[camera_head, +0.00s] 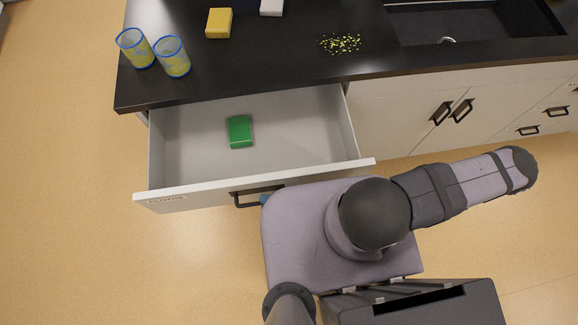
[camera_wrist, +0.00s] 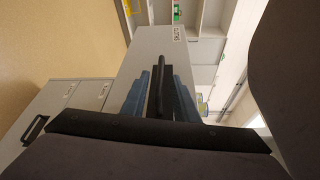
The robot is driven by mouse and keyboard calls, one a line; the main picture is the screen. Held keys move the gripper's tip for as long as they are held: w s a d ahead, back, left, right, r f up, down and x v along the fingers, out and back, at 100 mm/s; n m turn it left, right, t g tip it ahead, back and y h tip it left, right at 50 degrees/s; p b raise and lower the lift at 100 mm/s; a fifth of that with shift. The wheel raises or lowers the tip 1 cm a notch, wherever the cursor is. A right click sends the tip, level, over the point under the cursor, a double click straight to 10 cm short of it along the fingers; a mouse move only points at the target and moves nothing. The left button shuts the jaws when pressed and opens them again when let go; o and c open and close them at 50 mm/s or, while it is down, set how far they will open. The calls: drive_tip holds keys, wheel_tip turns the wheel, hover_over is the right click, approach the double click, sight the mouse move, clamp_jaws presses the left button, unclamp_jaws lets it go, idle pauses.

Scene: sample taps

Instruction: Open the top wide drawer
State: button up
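The top wide drawer (camera_head: 250,107) stands pulled far out from the counter in the head view, its inside in plain sight. Its white front (camera_head: 180,199) carries a dark bar handle (camera_head: 240,200). The front also shows in the wrist view (camera_wrist: 157,45). There the black handle (camera_wrist: 160,75) lies between the two bluish fingers of my gripper (camera_wrist: 160,82). In the head view my arm hides most of the gripper; only a small blue part shows by the handle. Whether the fingers press on the handle is unclear.
A green block (camera_head: 240,131) lies in the drawer. On the dark counter (camera_head: 300,60) are two blue-rimmed cups (camera_head: 172,57), a yellow block (camera_head: 219,22), a white block (camera_head: 271,7), yellow crumbs (camera_head: 341,43) and a sink (camera_head: 460,22). Floor (camera_head: 80,240) at left is clear.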

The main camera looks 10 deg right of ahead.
drive_tip(key=shift+b+v, duration=0.5)
drive_tip(key=shift+v, duration=1.45)
